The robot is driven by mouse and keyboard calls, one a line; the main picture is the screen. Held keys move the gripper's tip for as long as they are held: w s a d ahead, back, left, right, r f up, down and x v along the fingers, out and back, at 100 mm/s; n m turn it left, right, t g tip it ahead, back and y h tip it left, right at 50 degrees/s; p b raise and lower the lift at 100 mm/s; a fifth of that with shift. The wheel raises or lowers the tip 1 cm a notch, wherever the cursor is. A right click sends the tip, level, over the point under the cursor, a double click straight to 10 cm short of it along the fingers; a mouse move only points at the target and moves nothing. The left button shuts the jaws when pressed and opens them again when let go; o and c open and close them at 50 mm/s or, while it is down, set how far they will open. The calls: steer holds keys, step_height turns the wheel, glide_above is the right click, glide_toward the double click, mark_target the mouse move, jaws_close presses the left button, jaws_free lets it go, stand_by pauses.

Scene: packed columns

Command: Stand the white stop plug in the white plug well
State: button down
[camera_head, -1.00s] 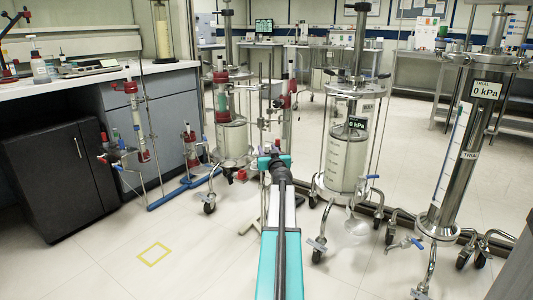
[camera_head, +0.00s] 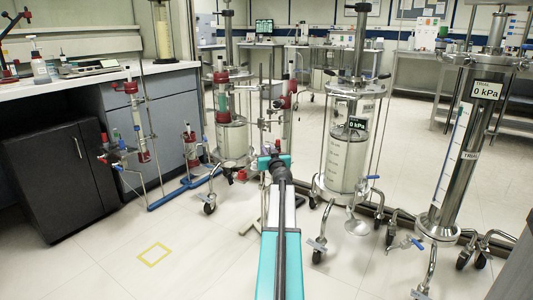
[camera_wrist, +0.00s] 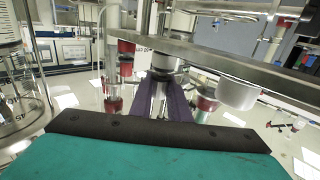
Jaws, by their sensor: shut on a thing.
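My gripper (camera_wrist: 163,100) has dark purple fingers in front of a teal body in the wrist view. The fingers are closed around a pale, shiny piece (camera_wrist: 159,98), probably the white stop plug, mostly hidden between them. In the head view my gripper (camera_head: 275,164) is at the end of my teal and white arm, in front of the column stands; the plug is too small to make out there. A white cup-like cylinder (camera_wrist: 238,92) sits against a metal bar right of the fingers in the wrist view. It may be the white plug well, but I cannot be sure.
A metal bar (camera_wrist: 225,62) crosses close beyond the fingers. Glass columns on wheeled stands (camera_head: 345,145) and a steel column (camera_head: 460,150) stand right. A rack with red-capped tubes (camera_head: 140,120) is left, near a black cabinet (camera_head: 65,180).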

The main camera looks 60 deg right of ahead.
steer(key=shift+r, duration=0.2)
steer(key=shift+r+p, duration=0.9)
steer(key=shift+r, duration=0.5)
steer(key=shift+s+a+r, duration=0.1)
steer(key=shift+r, duration=0.25)
steer(key=r+p+v, duration=0.1)
steer(key=v, duration=1.4)
steer(key=shift+s+a, duration=0.25)
steer(key=shift+s, duration=0.05)
steer(key=shift+r, duration=0.1)
